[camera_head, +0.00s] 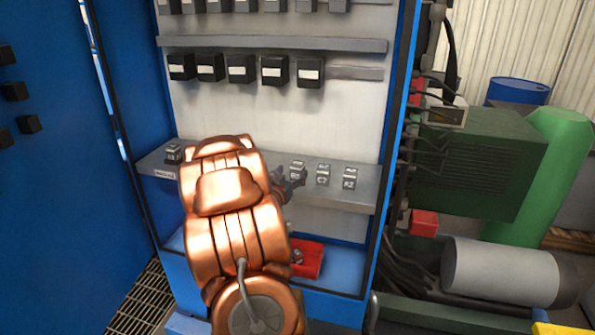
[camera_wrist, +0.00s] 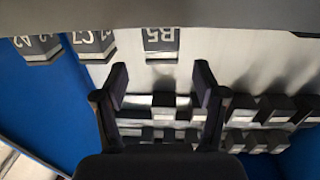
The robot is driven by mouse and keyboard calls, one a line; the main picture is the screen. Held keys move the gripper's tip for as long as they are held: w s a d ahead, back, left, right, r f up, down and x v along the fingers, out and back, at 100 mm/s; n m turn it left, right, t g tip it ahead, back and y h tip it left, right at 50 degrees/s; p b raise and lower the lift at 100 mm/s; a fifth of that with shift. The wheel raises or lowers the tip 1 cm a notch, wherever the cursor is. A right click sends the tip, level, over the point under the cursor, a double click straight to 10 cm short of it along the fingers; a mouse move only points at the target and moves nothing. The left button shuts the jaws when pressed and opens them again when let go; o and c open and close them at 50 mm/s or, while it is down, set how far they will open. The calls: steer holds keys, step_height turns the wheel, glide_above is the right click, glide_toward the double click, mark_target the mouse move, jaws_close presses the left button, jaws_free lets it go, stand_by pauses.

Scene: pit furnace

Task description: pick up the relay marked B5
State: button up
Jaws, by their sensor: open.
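The relay marked B5 (camera_wrist: 161,42) shows upside down at the top middle of the wrist view, on the shelf edge. In the head view it is the relay (camera_head: 297,170) just right of my gripper, the leftmost of three there. My gripper (camera_wrist: 161,78) is open and empty. Its two fingers are spread to either side of the B5 relay's line, with a visible gap between fingertips and relay. In the head view my gripper (camera_head: 288,186) is at the shelf's front, partly hidden by my copper-coloured arm.
Relays C7 (camera_wrist: 92,43) and A2 (camera_wrist: 38,47) stand beside B5. Another relay (camera_head: 173,153) is at the left end of the grey shelf (camera_head: 340,198). A row of black relays (camera_head: 241,69) hangs above. A red bin (camera_head: 314,262) sits below. Blue cabinet walls flank the shelf.

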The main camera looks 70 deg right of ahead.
mark_target(295, 166)
steer(key=shift+w+d+r+p, duration=0.15)
steer(key=shift+d+p, duration=0.5)
steer(key=shift+d, duration=0.7)
steer(key=shift+d+r+p, duration=0.1)
steer(key=shift+d+p, duration=0.5)
steer(key=shift+d, duration=0.75)
steer(key=shift+d+f, duration=0.15)
steer(key=shift+d, duration=0.2)
steer(key=c, duration=1.3)
